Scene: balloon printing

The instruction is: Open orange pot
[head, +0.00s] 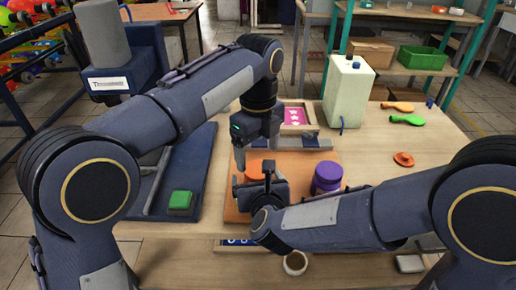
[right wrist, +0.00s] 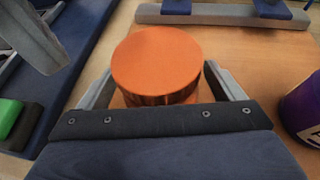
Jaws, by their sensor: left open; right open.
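The orange pot (head: 256,168) stands on the brown board (head: 237,203), partly hidden behind my right gripper in the head view. In the right wrist view the orange pot (right wrist: 157,65) has a flat round top and sits between the two spread fingers of my right gripper (right wrist: 162,88). That gripper is open; whether its fingers touch the pot I cannot tell. My left gripper (head: 256,150) is open and points down just above and behind the orange pot in the head view. A grey piece of it shows at the upper left of the right wrist view.
A purple pot (head: 327,178) stands on the board right of the orange one. A green block (head: 180,201) is at left on a dark blue base. A pale canister (head: 347,92) stands behind. Balloons (head: 407,120) lie at the table's right, where there is free room.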

